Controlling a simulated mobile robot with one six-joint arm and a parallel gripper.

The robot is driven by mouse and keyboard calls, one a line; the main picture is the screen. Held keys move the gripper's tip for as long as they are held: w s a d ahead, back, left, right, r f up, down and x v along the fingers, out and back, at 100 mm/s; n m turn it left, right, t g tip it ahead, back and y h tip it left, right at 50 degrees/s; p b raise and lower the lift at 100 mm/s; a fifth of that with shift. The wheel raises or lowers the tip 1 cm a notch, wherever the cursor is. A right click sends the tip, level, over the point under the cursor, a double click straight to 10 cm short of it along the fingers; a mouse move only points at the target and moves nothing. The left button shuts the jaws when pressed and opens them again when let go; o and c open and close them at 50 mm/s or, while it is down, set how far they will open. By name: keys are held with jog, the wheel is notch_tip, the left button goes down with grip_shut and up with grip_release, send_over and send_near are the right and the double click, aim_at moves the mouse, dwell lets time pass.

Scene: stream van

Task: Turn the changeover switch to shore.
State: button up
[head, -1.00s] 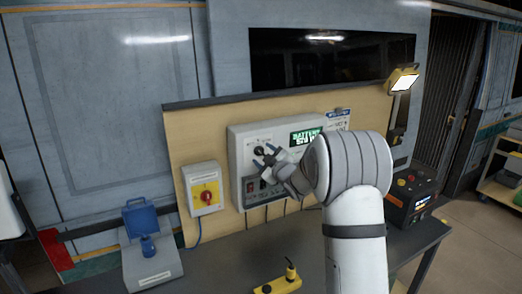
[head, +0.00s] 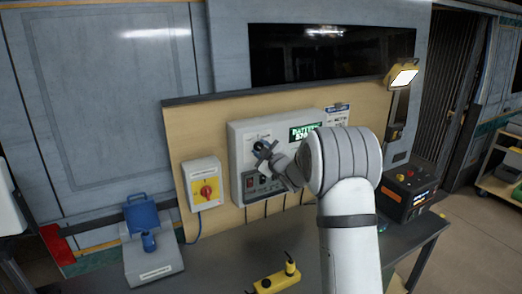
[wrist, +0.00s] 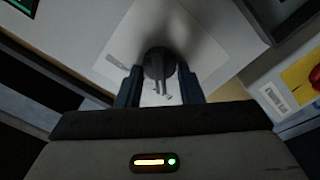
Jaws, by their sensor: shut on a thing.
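A grey control panel (head: 240,140) is fixed to the wooden backboard, with a lit green battery display (head: 305,132) at its upper right. My gripper (head: 264,151) is at the panel's upper left, and my wrist hides part of the panel. In the wrist view, my gripper (wrist: 158,82) is shut on a dark round knob (wrist: 157,62), which looks like the changeover switch. One finger is on each side of the knob. It stands on a pale plate (wrist: 207,58) that appears tilted in this view. Its markings are too unclear to tell the position.
A red rotary switch (head: 207,191) on a yellow plate is left of the panel. A blue-lidded socket box (head: 152,262) stands at the bench's left, a yellow block (head: 277,281) at the front. A dark power unit (head: 408,193) is to the right. Cables hang below the panel.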

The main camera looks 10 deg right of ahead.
jog(key=shift+f+m+b, duration=0.1)
jog(key=shift+m+b, duration=0.3)
jog(key=shift+c, duration=0.2)
jog(key=m+b, duration=0.1)
jog(key=m, duration=0.2)
jog(key=shift+d+b, duration=0.1)
jog(key=shift+b, duration=0.3)
jog(key=m, duration=1)
jog(key=shift+w+d+r, duration=0.1)
jog(key=shift+d+r, duration=0.15)
jog(key=m+p, duration=0.1)
jog(key=m, duration=0.3)
jog(key=shift+d+f+p, duration=0.1)
jog(key=shift+f+p, duration=0.05)
jog(key=shift+p, duration=0.15)
jog(key=o, duration=1)
jog(key=shift+c, duration=0.2)
